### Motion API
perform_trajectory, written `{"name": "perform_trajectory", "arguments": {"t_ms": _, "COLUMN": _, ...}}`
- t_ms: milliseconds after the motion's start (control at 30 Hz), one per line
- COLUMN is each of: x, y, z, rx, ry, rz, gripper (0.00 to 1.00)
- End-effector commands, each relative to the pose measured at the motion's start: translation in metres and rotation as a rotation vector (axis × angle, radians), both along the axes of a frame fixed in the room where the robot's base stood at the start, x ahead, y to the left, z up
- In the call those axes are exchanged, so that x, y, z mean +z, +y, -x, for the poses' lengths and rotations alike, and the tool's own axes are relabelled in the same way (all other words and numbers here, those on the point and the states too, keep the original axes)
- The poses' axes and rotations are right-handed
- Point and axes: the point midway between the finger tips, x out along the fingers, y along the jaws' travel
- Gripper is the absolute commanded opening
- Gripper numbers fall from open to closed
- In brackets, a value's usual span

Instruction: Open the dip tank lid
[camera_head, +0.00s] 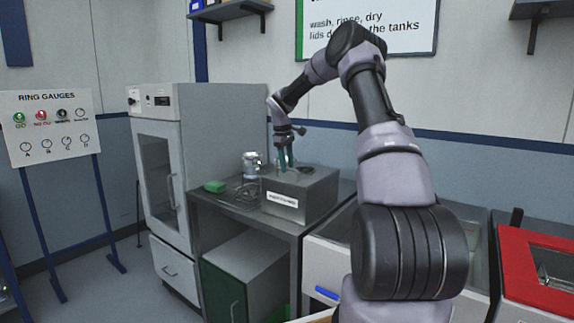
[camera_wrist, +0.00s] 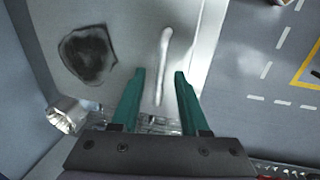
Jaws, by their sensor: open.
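A grey metal box (camera_head: 312,195), which looks like the dip tank, sits on the bench with a small white label on its front. My gripper (camera_head: 287,165) points down over its back left part, and the fingertips look close to its top. In the wrist view my gripper (camera_wrist: 160,73) is open, with two teal fingers spread apart. A pale, slim bar (camera_wrist: 165,42), perhaps the lid handle, lies on a light grey surface (camera_wrist: 130,30) and runs between the fingertips in the picture. I cannot tell whether the fingers touch it.
A tall white cabinet (camera_head: 160,180) is further left. A red-framed unit (camera_head: 520,290) is at the right. A dark patch (camera_wrist: 87,53) marks the grey surface.

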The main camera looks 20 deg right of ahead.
Motion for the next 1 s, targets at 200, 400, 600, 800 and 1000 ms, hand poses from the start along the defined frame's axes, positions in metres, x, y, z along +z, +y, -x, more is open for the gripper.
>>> {"name": "perform_trajectory", "arguments": {"t_ms": 200, "x": 0.0003, "y": 0.0, "z": 0.0, "rx": 0.0, "ry": 0.0, "rz": 0.0, "gripper": 0.0}}
{"name": "perform_trajectory", "arguments": {"t_ms": 400, "x": 0.0005, "y": 0.0001, "z": 0.0001, "rx": 0.0, "ry": 0.0, "rz": 0.0, "gripper": 0.0}}
{"name": "perform_trajectory", "arguments": {"t_ms": 600, "x": 0.0006, "y": 0.0, "z": 0.0, "rx": 0.0, "ry": 0.0, "rz": 0.0, "gripper": 0.0}}
{"name": "perform_trajectory", "arguments": {"t_ms": 800, "x": 0.0007, "y": 0.0001, "z": -0.0001, "rx": 0.0, "ry": 0.0, "rz": 0.0, "gripper": 0.0}}
{"name": "perform_trajectory", "arguments": {"t_ms": 1000, "x": 0.0007, "y": 0.0001, "z": -0.0001, "rx": 0.0, "ry": 0.0, "rz": 0.0, "gripper": 0.0}}
